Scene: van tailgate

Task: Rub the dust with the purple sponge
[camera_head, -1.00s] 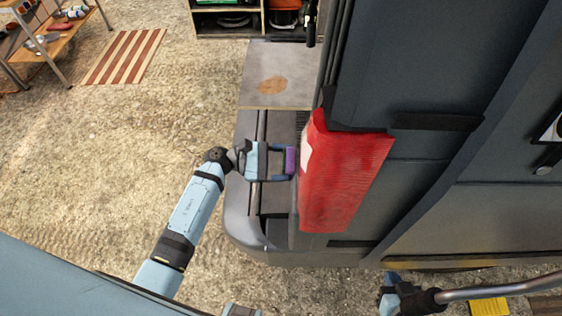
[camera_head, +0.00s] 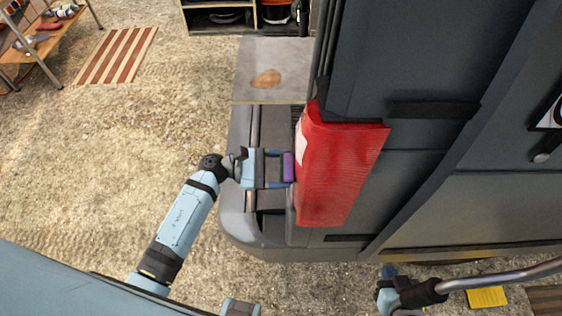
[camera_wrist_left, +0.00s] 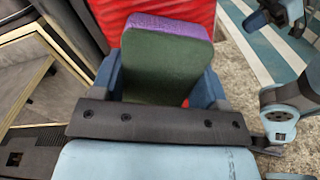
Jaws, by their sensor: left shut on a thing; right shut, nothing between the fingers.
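My left gripper (camera_head: 288,169) is shut on the purple sponge (camera_head: 288,162). In the left wrist view the sponge (camera_wrist_left: 168,62) has a dark green body and a purple far layer facing the red tail lamp (camera_head: 345,165). The sponge is at the lamp's left edge; whether it presses on it I cannot tell. A pale patch (camera_head: 302,148) shows on the lamp beside the sponge. A brown patch (camera_head: 266,78) lies on a grey board farther back. I cannot tell which is the dust. My right gripper (camera_head: 389,272) is low at the right, empty and apart from the lamp.
The dark van body (camera_head: 430,80) fills the right side. The grey bumper (camera_head: 245,230) lies under my left gripper. A metal bar (camera_head: 510,277) and yellow item (camera_head: 487,297) are at lower right. A striped mat (camera_head: 117,55) and shelf stand behind. Open floor lies left.

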